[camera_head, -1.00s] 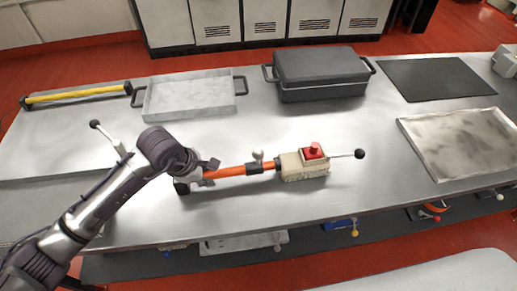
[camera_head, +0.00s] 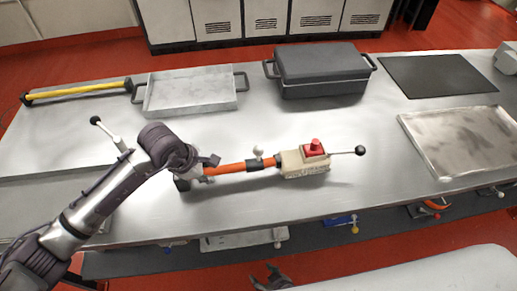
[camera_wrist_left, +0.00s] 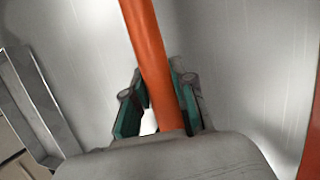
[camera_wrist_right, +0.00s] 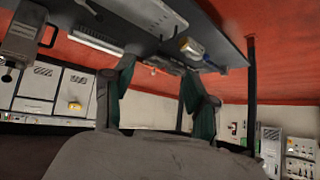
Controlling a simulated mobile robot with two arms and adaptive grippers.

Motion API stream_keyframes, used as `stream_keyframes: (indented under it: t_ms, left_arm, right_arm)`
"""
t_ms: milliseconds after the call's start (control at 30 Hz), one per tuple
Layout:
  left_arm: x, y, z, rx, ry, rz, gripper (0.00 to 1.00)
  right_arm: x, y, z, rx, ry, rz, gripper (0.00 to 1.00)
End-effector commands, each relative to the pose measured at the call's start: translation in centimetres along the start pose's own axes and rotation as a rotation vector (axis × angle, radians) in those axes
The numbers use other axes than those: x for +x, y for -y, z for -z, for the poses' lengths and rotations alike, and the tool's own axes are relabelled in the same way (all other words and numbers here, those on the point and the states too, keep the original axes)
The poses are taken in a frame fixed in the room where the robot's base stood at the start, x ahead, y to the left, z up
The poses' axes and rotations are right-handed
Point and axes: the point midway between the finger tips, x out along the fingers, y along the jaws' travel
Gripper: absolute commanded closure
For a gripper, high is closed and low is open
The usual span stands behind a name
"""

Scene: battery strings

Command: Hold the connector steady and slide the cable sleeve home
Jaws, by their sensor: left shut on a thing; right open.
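My left gripper (camera_head: 200,170) is shut on the cable's left part; the left wrist view shows the cable (camera_wrist_left: 147,45) between the green pads (camera_wrist_left: 157,97). My right gripper (camera_head: 268,279) is open and empty, low before the bench; its spread fingers show in the right wrist view (camera_wrist_right: 155,88).
A grey tray (camera_head: 147,103), a dark lidded case (camera_head: 322,91) and a black mat (camera_head: 428,95) lie along the back. A shallow metal tray (camera_head: 416,143) is at the right. A yellow bar (camera_head: 75,92) is at the far left. Small items sit on a shelf below the bench front.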

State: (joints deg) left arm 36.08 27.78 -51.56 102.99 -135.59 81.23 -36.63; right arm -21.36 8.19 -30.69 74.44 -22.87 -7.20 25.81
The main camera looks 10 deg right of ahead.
Motion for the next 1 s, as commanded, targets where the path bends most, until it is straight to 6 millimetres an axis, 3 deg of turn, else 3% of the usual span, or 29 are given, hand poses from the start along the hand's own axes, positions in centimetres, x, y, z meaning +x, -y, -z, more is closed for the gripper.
stream_keyframes:
  t_ms: [33, 200, 400, 533, 600, 800, 1000]
  left_arm:
    - [0.7, 0.8, 0.5, -0.003, -0.014, 0.023, 1.00]
    - [0.7, 0.8, 0.5, -0.003, -0.014, 0.023, 1.00]
    - [0.7, 0.8, 0.5, -0.003, -0.014, 0.023, 1.00]
    - [0.7, 0.8, 0.5, -0.003, -0.014, 0.023, 1.00]
    - [0.7, 0.8, 0.5, -0.003, -0.014, 0.023, 1.00]
    - [0.7, 0.8, 0.5, -0.003, -0.014, 0.023, 1.00]
    - [0.7, 0.8, 0.5, -0.003, -0.014, 0.023, 1.00]
  right_arm:
    - [-0.7, 2.2, 3.6, -0.008, -0.083, 0.044, 0.43]
    - [-4.2, 8.2, 12.4, -0.003, -0.287, 0.166, 0.43]
    - [-9.2, 13.1, 19.3, 0.020, -0.452, 0.282, 0.43]
    - [-12.6, 14.5, 23.6, 0.056, -0.555, 0.326, 0.43]
    - [-13.5, 12.5, 25.7, 0.092, -0.604, 0.283, 0.43]
    - [-15.2, 5.5, 28.9, 0.157, -0.697, 0.122, 0.43]
    - [-18.3, -2.1, 30.6, 0.199, -0.778, -0.070, 0.43]
